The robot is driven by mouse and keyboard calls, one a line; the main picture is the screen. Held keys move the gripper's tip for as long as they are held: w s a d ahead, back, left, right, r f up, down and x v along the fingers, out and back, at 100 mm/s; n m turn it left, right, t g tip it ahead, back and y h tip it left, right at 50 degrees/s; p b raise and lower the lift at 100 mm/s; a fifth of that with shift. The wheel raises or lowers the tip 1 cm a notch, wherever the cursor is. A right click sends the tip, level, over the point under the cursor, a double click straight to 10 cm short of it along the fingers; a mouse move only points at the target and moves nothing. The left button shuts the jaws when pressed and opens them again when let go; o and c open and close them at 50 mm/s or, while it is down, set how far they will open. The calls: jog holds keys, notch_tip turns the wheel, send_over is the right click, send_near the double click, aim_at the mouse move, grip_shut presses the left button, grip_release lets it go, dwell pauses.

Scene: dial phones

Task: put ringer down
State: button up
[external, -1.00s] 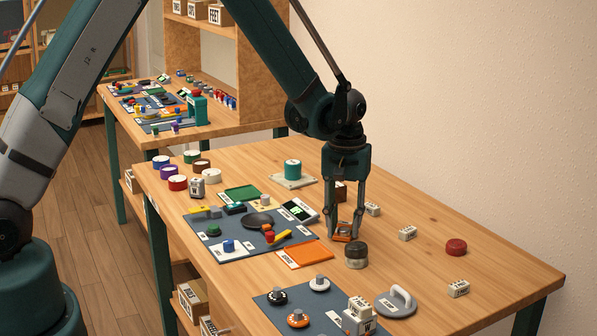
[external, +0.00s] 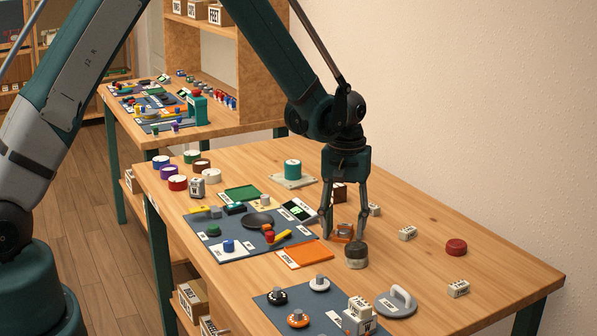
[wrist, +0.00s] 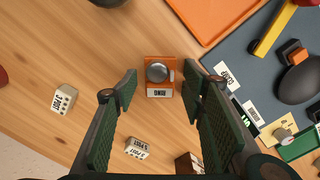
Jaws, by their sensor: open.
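The ringer is a small orange block with a silver dome and a white label. It sits upright on the bare wood table in the wrist view (wrist: 158,72), and shows partly between my fingers in the external view (external: 344,232). My gripper (external: 344,237) points straight down over it. Its fingers are spread wide, one on each side of the ringer, with a visible gap on both sides in the wrist view (wrist: 160,84). Nothing is held. How high the fingertips are above the table is hard to tell.
A dark and pale round stack (external: 356,255) stands just in front of the gripper. An orange tray (external: 305,254) and a blue-grey mat (external: 235,250) with several parts lie to the left. Small white labelled blocks (external: 407,233) and a red disc (external: 456,247) are at right, with clear table between.

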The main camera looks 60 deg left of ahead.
aim_at(344, 227)
jog(key=shift+r, duration=0.15)
notch_tip(344, 227, up, 12)
jog(key=p, duration=0.1)
dwell(0.6)
dwell(0.5)
